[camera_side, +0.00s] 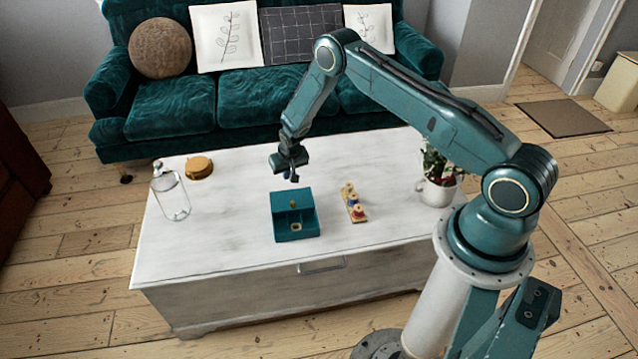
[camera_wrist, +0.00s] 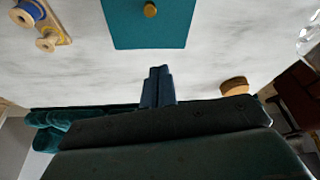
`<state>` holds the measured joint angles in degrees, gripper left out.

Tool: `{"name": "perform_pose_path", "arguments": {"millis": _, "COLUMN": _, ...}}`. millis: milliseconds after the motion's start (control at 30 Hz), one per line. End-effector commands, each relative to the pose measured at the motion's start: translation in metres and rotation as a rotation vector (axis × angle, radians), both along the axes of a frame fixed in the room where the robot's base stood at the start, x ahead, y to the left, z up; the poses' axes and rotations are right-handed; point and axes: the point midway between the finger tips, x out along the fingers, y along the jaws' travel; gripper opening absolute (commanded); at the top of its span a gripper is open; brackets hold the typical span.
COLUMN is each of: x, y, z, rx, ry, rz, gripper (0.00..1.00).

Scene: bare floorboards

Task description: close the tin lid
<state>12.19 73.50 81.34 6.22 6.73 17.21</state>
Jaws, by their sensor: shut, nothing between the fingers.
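The teal tin (camera_side: 297,237) stands on the white chest, its near part open. A small pale item (camera_side: 296,226) shows inside. The teal lid (camera_side: 281,200) lies toward the sofa side of the tin, with a brass knob (camera_side: 293,205) on it. In the wrist view the lid (camera_wrist: 125,28) and knob (camera_wrist: 150,10) are at the top edge, cut off by the frame. My gripper (camera_side: 291,178) points down just beyond the lid on the sofa side, apart from it. Its fingers (camera_wrist: 158,72) are together and empty. How the lid joins the tin is unclear.
The white chest top (camera_side: 225,235) is clear around the tin. Thread spools on a wooden rack (camera_side: 353,203) stand to its right, and a potted plant (camera_side: 437,188) farther right. A glass bottle (camera_side: 172,195) and round golden-brown container (camera_side: 199,167) are at left. A sofa (camera_side: 172,105) stands behind.

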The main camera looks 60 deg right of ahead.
Motion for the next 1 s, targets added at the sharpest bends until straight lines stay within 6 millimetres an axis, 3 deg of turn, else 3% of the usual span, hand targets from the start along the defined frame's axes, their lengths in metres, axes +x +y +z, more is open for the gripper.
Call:
{"name": "perform_pose_path", "arguments": {"millis": 267, "x": 0.003, "y": -0.002, "z": -0.014, "rx": 0.001, "ry": 0.002, "rz": 0.0, "gripper": 0.0}}
{"name": "perform_pose_path", "arguments": {"millis": 1000, "x": 0.024, "y": -0.014, "z": -0.08, "rx": 0.0, "ry": 0.001, "rz": 0.001, "gripper": 0.0}}
